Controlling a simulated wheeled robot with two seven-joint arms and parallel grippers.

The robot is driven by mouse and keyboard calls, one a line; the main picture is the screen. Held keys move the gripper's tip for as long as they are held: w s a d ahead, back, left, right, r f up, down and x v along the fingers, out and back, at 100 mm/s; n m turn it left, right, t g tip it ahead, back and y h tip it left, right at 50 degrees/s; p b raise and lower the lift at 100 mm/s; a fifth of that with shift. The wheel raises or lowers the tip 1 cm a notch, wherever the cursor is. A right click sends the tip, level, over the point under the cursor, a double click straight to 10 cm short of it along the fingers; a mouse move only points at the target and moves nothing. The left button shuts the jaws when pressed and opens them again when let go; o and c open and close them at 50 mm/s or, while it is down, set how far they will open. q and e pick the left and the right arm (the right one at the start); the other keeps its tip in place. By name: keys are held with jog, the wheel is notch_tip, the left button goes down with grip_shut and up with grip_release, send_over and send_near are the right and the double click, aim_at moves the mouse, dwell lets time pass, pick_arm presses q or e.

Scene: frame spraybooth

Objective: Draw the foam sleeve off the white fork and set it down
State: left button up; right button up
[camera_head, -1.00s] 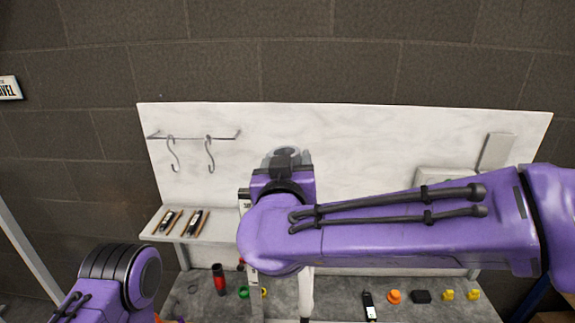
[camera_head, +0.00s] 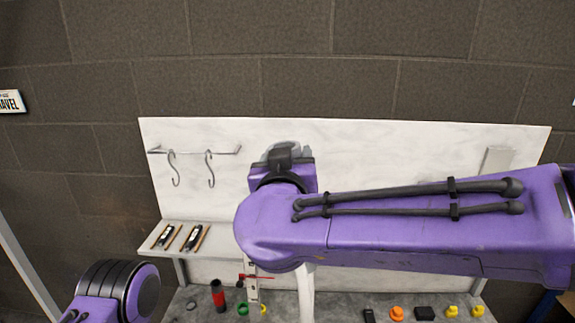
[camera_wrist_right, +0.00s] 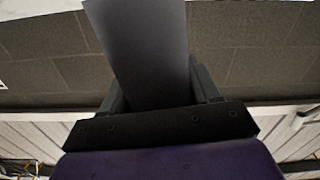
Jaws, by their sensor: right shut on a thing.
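In the right wrist view a dark grey, smooth, flat-looking piece, apparently the foam sleeve (camera_wrist_right: 148,50), stands between the fingers of my right gripper (camera_wrist_right: 158,88). The gripper is shut on it. The sleeve's far end runs out of the top of that view. In the head view my right arm crosses from the right and hides the sleeve and the fingertips. A white upright piece (camera_head: 305,291), possibly the white fork, shows below the arm; its upper part is hidden. I cannot tell whether the sleeve touches it. Only part of my left arm shows at lower left; its gripper is out of view.
A white back panel (camera_head: 400,150) carries a rail with two hooks (camera_head: 210,170). A shelf (camera_head: 215,237) at left holds small dark and brown items. The grey bench below bears a red-black cylinder (camera_head: 218,296), a green ring (camera_head: 243,308) and several small orange, black and yellow pieces.

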jog(key=s, duration=0.8)
dwell(0.8)
